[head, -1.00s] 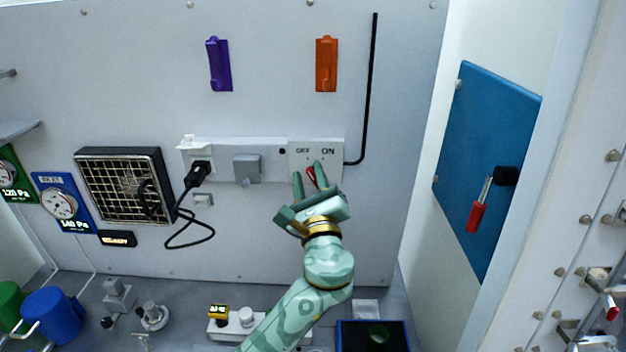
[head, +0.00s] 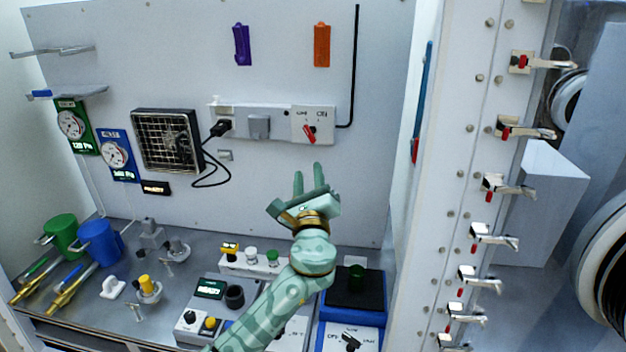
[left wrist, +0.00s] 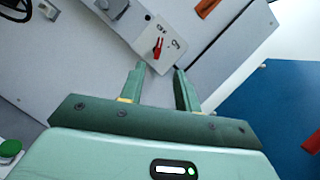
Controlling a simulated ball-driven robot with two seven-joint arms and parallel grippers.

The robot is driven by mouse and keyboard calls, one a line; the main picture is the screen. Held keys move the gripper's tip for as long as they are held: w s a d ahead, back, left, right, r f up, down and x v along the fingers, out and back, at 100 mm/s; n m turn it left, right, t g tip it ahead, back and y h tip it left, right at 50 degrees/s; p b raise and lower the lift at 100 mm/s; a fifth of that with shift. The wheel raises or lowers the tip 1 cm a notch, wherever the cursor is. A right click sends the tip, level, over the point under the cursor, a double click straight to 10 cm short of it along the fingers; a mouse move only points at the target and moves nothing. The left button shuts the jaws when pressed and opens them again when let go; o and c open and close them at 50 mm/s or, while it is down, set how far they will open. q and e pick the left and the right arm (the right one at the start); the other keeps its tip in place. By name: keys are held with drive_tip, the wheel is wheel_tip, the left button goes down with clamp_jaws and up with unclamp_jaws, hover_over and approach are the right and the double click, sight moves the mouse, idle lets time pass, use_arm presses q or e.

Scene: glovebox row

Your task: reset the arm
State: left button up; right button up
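My left arm (head: 285,290) comes in from the lower left in the head view. Its green gripper (head: 308,178) is raised in front of the back wall, fingers up, open and empty. It is below and apart from the white switch plate (head: 325,118) with its red lever (head: 309,133). In the left wrist view the two fingers (left wrist: 158,82) stand apart with nothing between them, and the red lever (left wrist: 157,47) shows beyond them. My right gripper is not in view.
A bench with a control box (head: 205,312), a blue-framed dark unit (head: 352,292), a blue mug (head: 98,243) and a green mug (head: 62,235) lies below the arm. A white post with several latches (head: 505,188) stands at the right. A black cable (head: 210,175) hangs left of the gripper.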

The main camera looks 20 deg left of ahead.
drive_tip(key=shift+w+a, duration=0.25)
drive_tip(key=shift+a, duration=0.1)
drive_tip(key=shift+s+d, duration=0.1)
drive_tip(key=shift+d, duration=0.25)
